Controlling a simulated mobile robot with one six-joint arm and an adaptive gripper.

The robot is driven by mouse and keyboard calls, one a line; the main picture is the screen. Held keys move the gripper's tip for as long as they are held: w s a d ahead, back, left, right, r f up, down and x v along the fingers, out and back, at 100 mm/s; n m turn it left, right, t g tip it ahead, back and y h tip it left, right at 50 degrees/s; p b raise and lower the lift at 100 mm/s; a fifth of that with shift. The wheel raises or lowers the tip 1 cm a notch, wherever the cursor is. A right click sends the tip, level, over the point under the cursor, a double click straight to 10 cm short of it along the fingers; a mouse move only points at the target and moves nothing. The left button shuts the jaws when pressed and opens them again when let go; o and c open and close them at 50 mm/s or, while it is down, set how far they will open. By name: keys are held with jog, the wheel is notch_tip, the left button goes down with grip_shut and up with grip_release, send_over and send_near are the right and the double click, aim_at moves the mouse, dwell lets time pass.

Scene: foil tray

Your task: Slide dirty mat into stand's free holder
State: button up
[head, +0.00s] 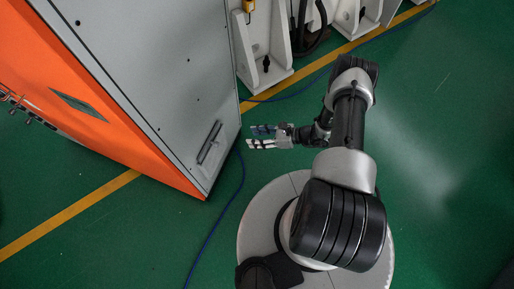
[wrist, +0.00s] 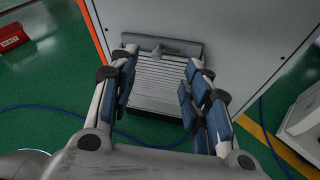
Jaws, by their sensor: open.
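My gripper (head: 251,137) is open and empty, its fingers pointing left toward the side of a grey and orange cabinet. In the wrist view my gripper (wrist: 161,58) has its two fingers spread wide, with a gap between them. Beyond that gap is a grey ribbed panel (wrist: 155,84) on the cabinet's face, with a darker bar along its top. In the head view a narrow dark-edged fitting (head: 209,142) shows on the same face, a little left of the fingertips. I cannot tell whether the ribbed panel is the dirty mat. No stand with a free holder is clearly recognisable.
The cabinet (head: 150,75) fills the upper left. White metal frames (head: 262,50) stand at the top, and the wrist view shows a white part (wrist: 303,130) at right. A red box (wrist: 10,38) is at far left. A blue cable (head: 222,212) crosses the green floor, otherwise mostly clear.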

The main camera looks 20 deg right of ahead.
notch_tip(320, 180, down, 5)
jog(key=s+m+t, duration=0.1)
jog(key=s+m, duration=0.1)
jog(key=s, duration=0.1)
jog(key=b+x, duration=0.4)
jog(key=x, duration=1.4)
jog(key=shift+w+f+h, duration=0.25)
jog(key=shift+f+h, duration=0.05)
jog(key=shift+f, duration=0.05)
grip_shut()
jog(key=shift+r, duration=0.1)
notch_tip(320, 180, up, 25)
jog(key=p, duration=1.7)
dwell(1.0)
jog(key=shift+d, duration=0.15)
